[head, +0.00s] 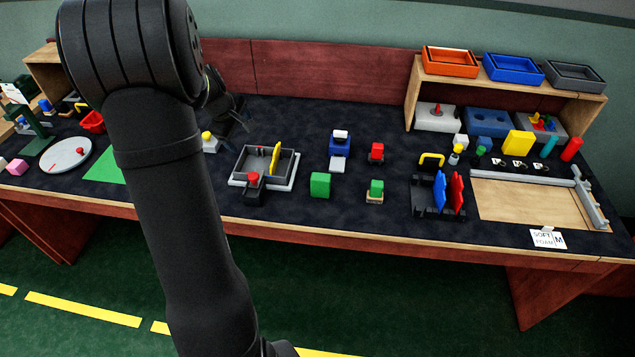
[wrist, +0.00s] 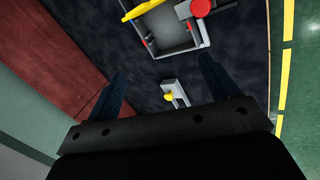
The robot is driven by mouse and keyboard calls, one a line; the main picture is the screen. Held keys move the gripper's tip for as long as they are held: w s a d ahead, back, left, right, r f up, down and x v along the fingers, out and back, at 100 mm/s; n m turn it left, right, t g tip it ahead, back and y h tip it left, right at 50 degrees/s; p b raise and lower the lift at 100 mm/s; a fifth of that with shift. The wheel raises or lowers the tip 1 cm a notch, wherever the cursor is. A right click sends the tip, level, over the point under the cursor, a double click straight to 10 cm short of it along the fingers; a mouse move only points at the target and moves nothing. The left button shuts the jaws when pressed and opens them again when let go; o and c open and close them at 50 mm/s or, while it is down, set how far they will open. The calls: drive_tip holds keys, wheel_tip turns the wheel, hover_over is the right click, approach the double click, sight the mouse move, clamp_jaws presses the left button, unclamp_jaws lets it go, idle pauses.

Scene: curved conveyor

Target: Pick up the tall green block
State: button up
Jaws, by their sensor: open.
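A green block (head: 320,185) stands on the dark mat near the table's front edge, right of the grey tray. A smaller green block (head: 376,187) sits on a small wooden base to its right; I cannot tell for certain which one is the tall one. My gripper (head: 238,117) is at the left, above the back part of the mat, well apart from both green blocks. In the wrist view my gripper (wrist: 162,82) shows two spread fingers with nothing held between them. No green block shows in the wrist view.
A grey tray (head: 240,183) with a yellow plate and a red knob lies between my gripper and the green blocks. A grey piece with a yellow knob (head: 209,144) stands beneath my gripper. A blue and white item (head: 339,146) stands behind the green block.

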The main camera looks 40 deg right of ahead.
drive_tip(key=s+d+f+m+t, duration=0.25)
drive_tip(key=s+d+f, duration=0.2)
drive_tip(key=f, duration=0.35)
drive_tip(key=m+t+h, duration=0.4)
drive_tip(key=m+h, duration=0.1)
drive_tip(key=m, duration=0.8)
approach(321, 177)
drive_tip(key=x, duration=0.3)
drive_tip(key=f+x, duration=0.1)
drive_tip(key=x, duration=0.3)
drive_tip(key=shift+s+a+f, duration=0.2)
drive_tip(key=shift+s, duration=0.05)
drive_tip(key=shift+r+x, duration=0.15)
drive_tip(key=shift+x, duration=1.2)
drive_tip(key=shift+r+x, duration=0.15)
drive_tip(key=shift+x, duration=1.15)
drive_tip(key=shift+w, duration=0.15)
drive_tip(key=c, duration=1.1)
